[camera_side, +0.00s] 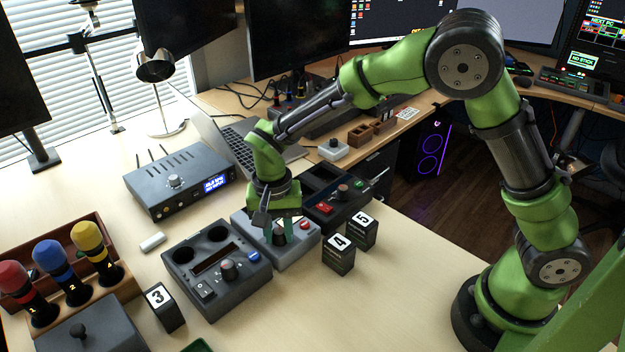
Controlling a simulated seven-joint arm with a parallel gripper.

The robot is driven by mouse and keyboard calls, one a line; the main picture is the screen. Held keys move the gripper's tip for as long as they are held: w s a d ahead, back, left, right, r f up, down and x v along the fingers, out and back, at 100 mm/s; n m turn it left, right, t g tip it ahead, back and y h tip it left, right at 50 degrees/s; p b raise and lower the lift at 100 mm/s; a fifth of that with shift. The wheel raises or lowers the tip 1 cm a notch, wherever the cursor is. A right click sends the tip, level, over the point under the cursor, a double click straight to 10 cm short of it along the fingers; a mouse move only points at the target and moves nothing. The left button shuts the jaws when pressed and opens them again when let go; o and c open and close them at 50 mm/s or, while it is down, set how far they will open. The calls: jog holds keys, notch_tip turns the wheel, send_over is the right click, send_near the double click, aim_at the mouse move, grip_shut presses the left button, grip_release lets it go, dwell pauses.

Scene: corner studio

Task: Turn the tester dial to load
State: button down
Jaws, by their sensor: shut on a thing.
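My gripper (279,229) points down over a light grey box (306,250) in the middle of the table. Its fingers are shut on a dark dial (279,237) on top of that box. I take this box for the tester. The fingers hide most of the dial, and I cannot read which setting it points to. A red button (304,225) shows on the box to the right of the dial.
A dark grey unit (217,268) with a knob and blue button stands left of the box. A dark box with a red switch (323,208) stands behind right. Number blocks 4 (339,255) and 5 (362,232) stand close by on the right.

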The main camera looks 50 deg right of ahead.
aim_at(276, 231)
jog(key=c, duration=0.8)
grip_release()
jog(key=shift+c, duration=0.2)
jog(key=shift+r, duration=0.1)
notch_tip(276, 231, up, 17)
jog(key=shift+w+a, duration=0.15)
